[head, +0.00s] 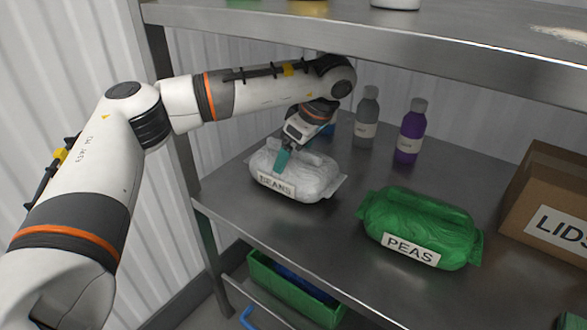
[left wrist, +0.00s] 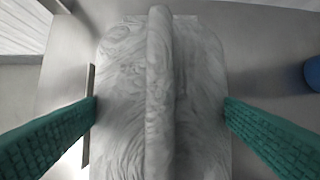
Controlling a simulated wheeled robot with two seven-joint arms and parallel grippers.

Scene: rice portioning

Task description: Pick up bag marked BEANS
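The white bag marked BEANS (head: 312,178) lies on the metal shelf, its label facing the front. My left gripper (head: 283,160) is right over it, pointing down. In the left wrist view the bag (left wrist: 195,90) fills the middle, with a raised seam along its length. The two green fingers of my left gripper (left wrist: 160,110) stand wide apart, one on each side of the bag. I cannot tell whether the fingertips touch its sides. My right gripper is not in view.
A green bag marked PEAS (head: 418,225) lies to the right on the metal shelf (head: 325,235). A brown LIDS box (head: 535,190) stands further right. Grey (head: 366,118) and purple (head: 410,132) bottles stand behind. An upper shelf (head: 430,45) hangs above. A green crate (head: 290,290) is below.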

